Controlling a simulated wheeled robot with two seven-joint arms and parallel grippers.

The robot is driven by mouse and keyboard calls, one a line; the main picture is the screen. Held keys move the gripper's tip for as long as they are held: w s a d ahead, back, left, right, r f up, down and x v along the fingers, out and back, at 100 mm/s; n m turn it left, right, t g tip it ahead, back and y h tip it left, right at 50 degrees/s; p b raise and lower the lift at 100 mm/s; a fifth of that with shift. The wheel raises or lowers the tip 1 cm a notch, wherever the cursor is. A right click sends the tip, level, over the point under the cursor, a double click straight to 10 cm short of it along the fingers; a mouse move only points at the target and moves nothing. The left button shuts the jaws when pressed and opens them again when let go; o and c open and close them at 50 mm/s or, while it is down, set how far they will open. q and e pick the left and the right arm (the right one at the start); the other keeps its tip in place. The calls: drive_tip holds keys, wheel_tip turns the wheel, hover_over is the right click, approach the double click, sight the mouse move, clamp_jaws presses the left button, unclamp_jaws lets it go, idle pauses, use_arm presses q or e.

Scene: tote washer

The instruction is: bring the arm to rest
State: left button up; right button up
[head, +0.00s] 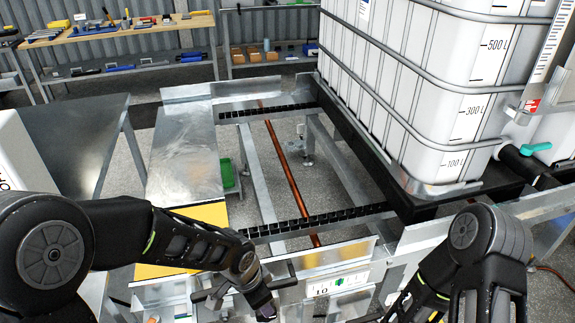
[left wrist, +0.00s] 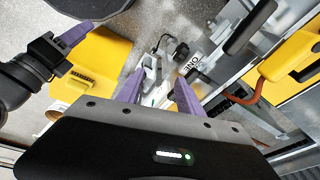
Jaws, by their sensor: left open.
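My left arm comes in from the left in the head view, bent, with its gripper (head: 264,302) low in the middle, over the near edge of the metal frame. In the left wrist view the left gripper (left wrist: 160,78) has its two purple fingers apart with nothing held between them. Metal fittings show beyond the fingertips. My right arm (head: 470,245) is folded at the lower right of the head view, and its gripper is not visible there. A dark wrist with a purple finger (left wrist: 72,38), seemingly my right gripper, shows at the upper left of the left wrist view.
A metal conveyor frame (head: 245,165) with a copper-coloured pipe (head: 288,175) runs away from me. A large white caged tank (head: 425,85) stands at right. A grey table (head: 75,140) is at left. A workbench with tools (head: 130,38) stands at the back. Yellow panels (head: 205,215) lie near the left arm.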

use_arm(q)
drive_tip(key=s+d+f+n+h, duration=0.25)
drive_tip(key=d+f+n, duration=0.2)
drive_tip(key=f, duration=0.25)
drive_tip(key=s+a+f+n+g, duration=0.1)
drive_tip(key=s+a+f+n, duration=0.4)
drive_tip(key=s+f+n, duration=0.3)
drive_tip(key=s+f, duration=0.4)
drive_tip(key=s, duration=0.1)
